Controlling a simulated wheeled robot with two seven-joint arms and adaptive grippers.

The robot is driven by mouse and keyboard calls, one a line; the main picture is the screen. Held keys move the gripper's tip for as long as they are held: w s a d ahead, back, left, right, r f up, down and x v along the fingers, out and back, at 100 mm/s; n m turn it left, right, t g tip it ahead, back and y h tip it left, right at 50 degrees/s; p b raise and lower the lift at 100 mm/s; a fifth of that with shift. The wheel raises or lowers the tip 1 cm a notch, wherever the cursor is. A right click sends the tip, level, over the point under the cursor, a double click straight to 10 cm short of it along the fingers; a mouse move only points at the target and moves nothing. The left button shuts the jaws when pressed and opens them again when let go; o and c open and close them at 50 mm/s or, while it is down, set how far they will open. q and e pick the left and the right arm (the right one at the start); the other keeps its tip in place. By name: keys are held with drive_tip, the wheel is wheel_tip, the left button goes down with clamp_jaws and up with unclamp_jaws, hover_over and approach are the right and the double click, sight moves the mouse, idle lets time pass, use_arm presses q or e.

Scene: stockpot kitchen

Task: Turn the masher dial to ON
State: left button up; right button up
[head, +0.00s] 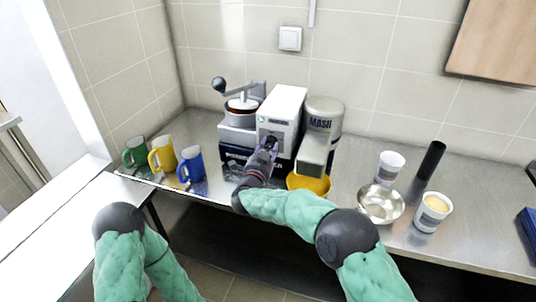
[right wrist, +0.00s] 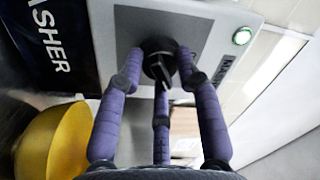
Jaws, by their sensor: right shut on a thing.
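The masher is a white box (head: 284,103) on a dark base, with a canister (head: 323,118) lettered MASH beside it. My right gripper (head: 268,147) reaches its front face. In the right wrist view, the purple fingers (right wrist: 158,66) are shut around the black masher dial (right wrist: 157,46) on a grey panel. The dial is partly hidden by the fingers, and its pointer setting cannot be read clearly.
A yellow bowl (head: 309,185) sits beneath the canister side. Green, yellow and blue mugs (head: 190,166) stand left. A metal bowl (head: 381,205), two white tubs (head: 433,212) and a black cylinder (head: 432,160) stand right. The counter's front edge is close to my right arm.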

drive_tip(key=shift+r+m+b, duration=0.2)
drive_tip(key=shift+m+b, duration=0.55)
drive_tip(key=shift+m, duration=0.35)
drive_tip(key=o, duration=1.2)
drive_tip(key=shift+d, duration=0.1)
drive_tip(key=shift+c, duration=0.2)
drive_tip(key=shift+f, duration=0.1)
drive_tip(key=shift+s+a, duration=0.25)
drive_tip(key=shift+s, duration=0.25)
drive_tip(key=v, duration=1.1)
